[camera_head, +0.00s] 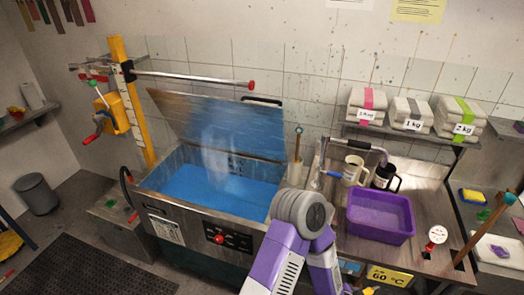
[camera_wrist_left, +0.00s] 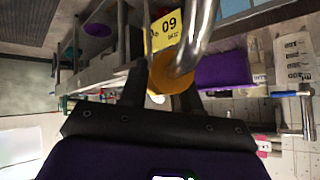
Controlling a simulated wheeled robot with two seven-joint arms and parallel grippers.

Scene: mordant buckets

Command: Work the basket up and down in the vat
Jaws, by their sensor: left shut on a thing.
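The steel vat (camera_head: 152,204) stands left of centre in the head view, holding blue liquid (camera_head: 215,187). Its lid (camera_head: 215,118) is raised, and pale steam rises from the liquid. In the left wrist view my left gripper (camera_wrist_left: 165,82) is shut on an orange grip (camera_wrist_left: 173,72) with a bent steel rod (camera_wrist_left: 207,35) running from it. I cannot tell what this rod belongs to. No basket can be made out for certain. My left gripper is not clearly seen in the head view, and my right gripper is in neither view.
A yellow post (camera_head: 134,95) with a crank box (camera_head: 108,112) and a horizontal bar (camera_head: 195,79) stands by the vat. A purple tub (camera_head: 379,232), a mug (camera_head: 353,170) and a dark jar (camera_head: 383,175) crowd the right counter. My purple arm covers the vat's front right.

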